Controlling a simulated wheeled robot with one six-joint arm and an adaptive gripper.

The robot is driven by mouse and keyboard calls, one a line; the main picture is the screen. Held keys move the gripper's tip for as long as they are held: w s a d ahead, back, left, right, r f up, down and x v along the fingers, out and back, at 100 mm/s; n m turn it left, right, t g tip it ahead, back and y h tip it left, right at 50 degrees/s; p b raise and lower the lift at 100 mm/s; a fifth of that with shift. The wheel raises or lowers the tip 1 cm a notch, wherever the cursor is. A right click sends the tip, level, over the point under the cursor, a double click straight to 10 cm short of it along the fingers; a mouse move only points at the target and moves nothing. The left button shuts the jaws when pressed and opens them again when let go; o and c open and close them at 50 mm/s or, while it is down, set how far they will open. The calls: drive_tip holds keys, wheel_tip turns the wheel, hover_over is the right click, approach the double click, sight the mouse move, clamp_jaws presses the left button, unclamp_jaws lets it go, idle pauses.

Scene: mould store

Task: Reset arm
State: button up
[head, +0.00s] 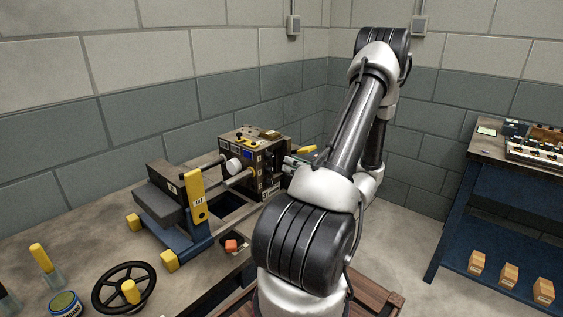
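My arm rises from the bottom middle to a bend at the upper right, then folds back down behind its own near link. My gripper (294,163) seems to show only as a small grey part at the right side of the mould block (254,163), mostly hidden behind my arm. Its fingers cannot be made out, nor whether it touches the block or holds anything. The block is brown with labels and yellow parts on top. It stands on the bench beside a blue and grey clamp fixture (176,213) with a yellow tagged lever (195,197).
On the bench, a black handwheel (124,288), a tin (65,304) and yellow-handled tools stand at the lower left. An orange piece (231,246) lies in a small dark tray. A blue workbench (490,190) with boxes stands at right.

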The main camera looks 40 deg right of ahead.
drive_tip(key=shift+s+d, duration=0.1)
drive_tip(key=shift+s, duration=1.15)
